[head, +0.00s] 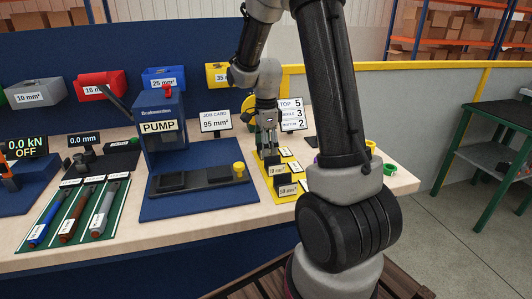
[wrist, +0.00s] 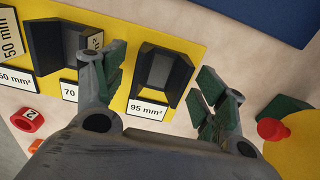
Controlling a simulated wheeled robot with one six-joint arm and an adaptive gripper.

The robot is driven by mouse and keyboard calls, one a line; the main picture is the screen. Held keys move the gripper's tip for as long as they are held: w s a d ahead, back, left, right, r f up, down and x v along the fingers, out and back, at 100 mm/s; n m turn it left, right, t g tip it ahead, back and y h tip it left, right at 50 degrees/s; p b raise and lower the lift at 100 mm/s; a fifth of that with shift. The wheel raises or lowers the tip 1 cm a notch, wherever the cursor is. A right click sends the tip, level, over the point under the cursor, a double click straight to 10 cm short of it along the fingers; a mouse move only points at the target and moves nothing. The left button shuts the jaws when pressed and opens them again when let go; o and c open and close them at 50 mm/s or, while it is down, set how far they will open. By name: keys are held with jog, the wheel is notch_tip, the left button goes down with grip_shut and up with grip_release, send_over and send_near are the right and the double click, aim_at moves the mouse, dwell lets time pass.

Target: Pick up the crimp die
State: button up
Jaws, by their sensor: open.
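The crimp die (wrist: 160,72), a dark U-shaped block, sits on the yellow die board behind a label reading 95 mm² in the wrist view. My gripper (wrist: 164,80) is open, with one green-padded finger on each side of this die and visible gaps between pads and die. In the head view my gripper (head: 267,146) points down over the yellow die board (head: 266,184). There the arm and gripper hide the 95 mm² die. A second dark die (wrist: 72,45) stands to its left, by the 70 label.
The job card (head: 216,122) reads 95 mm². The pump (head: 160,127) and a blue press base stand left of the board. Coloured rings (wrist: 28,120) lie at left.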

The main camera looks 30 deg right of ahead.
jog(key=c, duration=1.3)
jog(key=shift+c, duration=0.2)
jog(key=shift+r, duration=0.15)
